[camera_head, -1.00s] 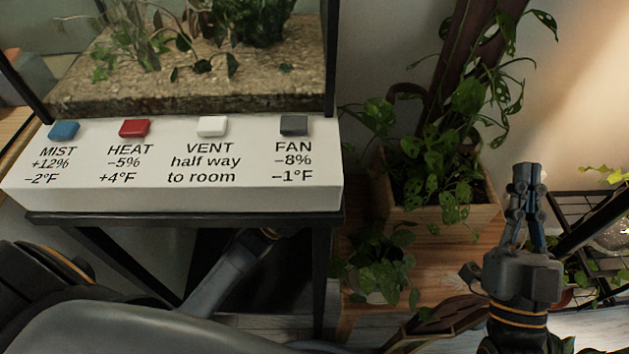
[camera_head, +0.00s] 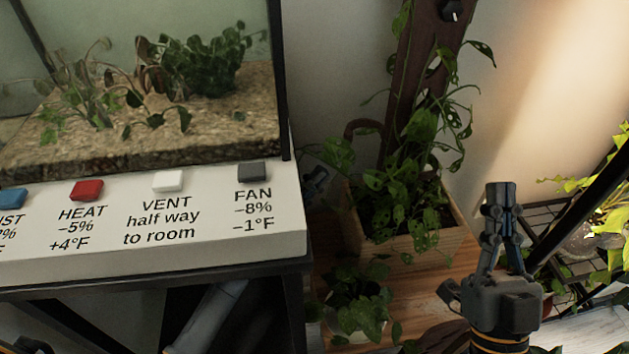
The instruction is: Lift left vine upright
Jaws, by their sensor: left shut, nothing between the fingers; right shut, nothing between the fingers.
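A climbing plant (camera_head: 405,200) with holed leaves grows in a wooden planter box (camera_head: 428,250) against a dark upright plank (camera_head: 414,85). Its left vine (camera_head: 341,155) leans out to the left, low beside the plank. Other stems and leaves reach higher on the right. My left gripper (camera_head: 318,183) shows partly behind the right edge of the terrarium stand, near the planter's left side. It is shut and touches no leaf that I can make out. My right gripper (camera_head: 501,190) is shut, empty and points up, right of the planter and apart from the plant.
A terrarium (camera_head: 140,160) on a white button panel (camera_head: 200,245) and dark stand fills the left. A small potted plant (camera_head: 358,312) sits on the floor before the planter. A dark wire rack (camera_head: 560,240) with a plant stands at the right.

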